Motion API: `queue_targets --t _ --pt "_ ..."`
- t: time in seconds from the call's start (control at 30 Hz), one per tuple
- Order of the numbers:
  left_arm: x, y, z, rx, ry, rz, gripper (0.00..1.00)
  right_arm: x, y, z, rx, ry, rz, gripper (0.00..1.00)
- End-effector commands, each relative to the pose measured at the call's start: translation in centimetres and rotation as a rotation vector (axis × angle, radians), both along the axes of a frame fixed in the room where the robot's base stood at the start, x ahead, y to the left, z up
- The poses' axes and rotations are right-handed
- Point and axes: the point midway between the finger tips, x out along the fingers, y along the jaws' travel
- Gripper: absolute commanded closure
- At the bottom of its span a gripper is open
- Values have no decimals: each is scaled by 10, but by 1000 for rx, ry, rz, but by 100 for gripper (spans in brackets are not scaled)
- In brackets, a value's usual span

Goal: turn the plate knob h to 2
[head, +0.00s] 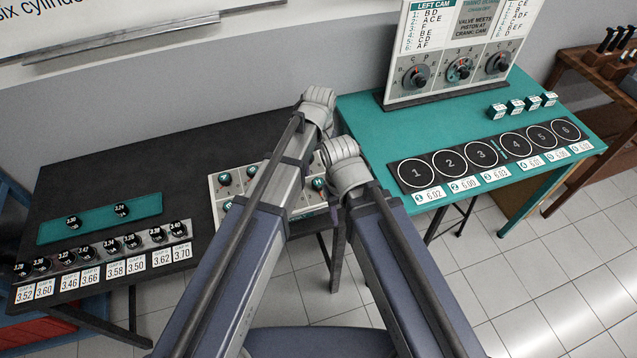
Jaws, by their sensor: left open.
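The light plate with several green and dark knobs (216,190) lies on the right part of the black table. Plate knob h (318,184), with a green H mark, shows just right of my left arm; its pointer setting is too small to read. My left arm crosses over the plate and hides its middle. My left gripper (299,158) is open and empty, mostly lost among the arm links close to knob h; I cannot tell whether it touches the knob. My right arm passes right of the plate, and its gripper does not show.
The black table (130,165) holds a green strip (85,223) and a row of labelled black pieces at left. The teal table (375,125) at right carries a cam panel (440,90), numbered circles and small boxes. Tiled floor lies between the tables.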

Motion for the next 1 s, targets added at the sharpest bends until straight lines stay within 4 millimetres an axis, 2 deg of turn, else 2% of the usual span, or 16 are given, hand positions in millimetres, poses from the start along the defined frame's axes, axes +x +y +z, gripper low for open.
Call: queue_targets --t 0.03,0.1,0.43,1.0 --pt "7 -2 2 -3 -1 23 19 0 0 2 0 0 0 50" --pt "8 -2 2 -5 -2 39 19 0 0 2 0 0 0 50" --pt "7 -2 -9 -5 -2 40 19 0 0 -9 0 0 0 50" --pt "7 -2 -74 -5 -2 39 19 0 0 -74 0 0 -2 50"
